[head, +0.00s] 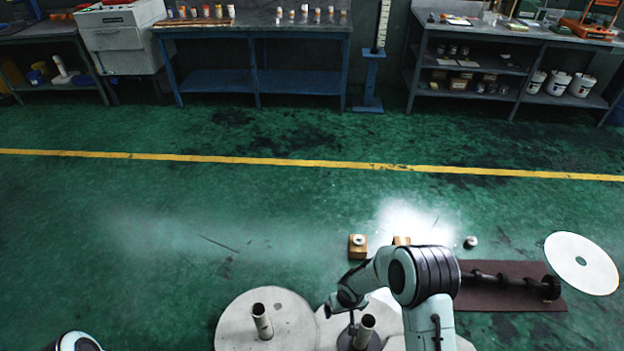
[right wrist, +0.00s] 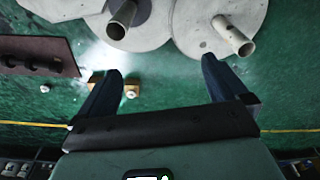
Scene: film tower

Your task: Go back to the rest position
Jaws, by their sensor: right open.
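My right arm comes in from the lower right of the head view, bent over pale round plates. Its gripper also shows in the right wrist view (right wrist: 162,67), open, with two dark fingers spread and nothing between them. A left plate (head: 235,323) bears a pale upright post (head: 262,320). A second post (head: 363,334), with a dark ring at its base, stands beside my right arm. In the right wrist view both posts show beyond the fingers, the ringed post (right wrist: 122,20) at left and the other post (right wrist: 233,36) at right. Only a link of my left arm shows at bottom left.
A brown mat (head: 500,303) holds a black shaft (head: 510,281). A white disc (head: 567,262) lies at far right. Small wooden blocks (head: 357,247) sit behind the plates. Benches (head: 250,32) line the back wall. Green floor is clear left and behind.

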